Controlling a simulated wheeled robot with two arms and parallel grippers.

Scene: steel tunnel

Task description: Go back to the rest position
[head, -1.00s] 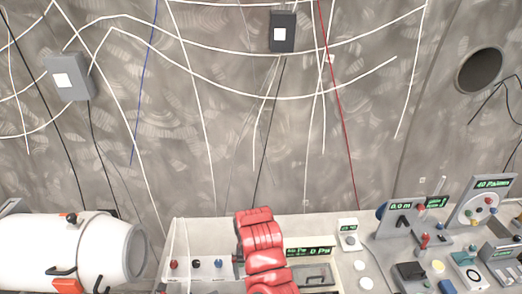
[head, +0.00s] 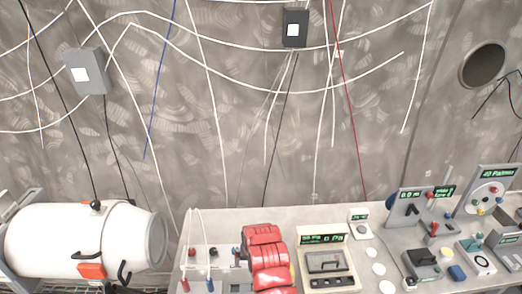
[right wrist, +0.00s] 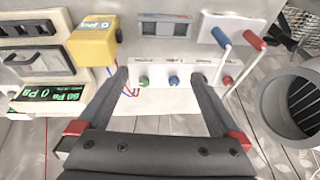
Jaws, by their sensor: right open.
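My right gripper (right wrist: 160,78) shows in the right wrist view. Its two dark fingers are spread wide with nothing between them. Beyond the fingertips is a white panel (right wrist: 205,70) with green, blue and red knobs. I cannot tell whether the fingers touch it. In the head view a red segmented part (head: 266,262), which looks like my arm, stands in front of the console; its gripper is not discernible there. My left gripper is in neither view.
The console (head: 330,217) carries displays, dials and buttons. A white cylinder (head: 80,240) lies at left. In the right wrist view, a yellow block (right wrist: 93,45) is at upper left, levers with blue and red tips are at upper right, and a round opening (right wrist: 300,105) is at right.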

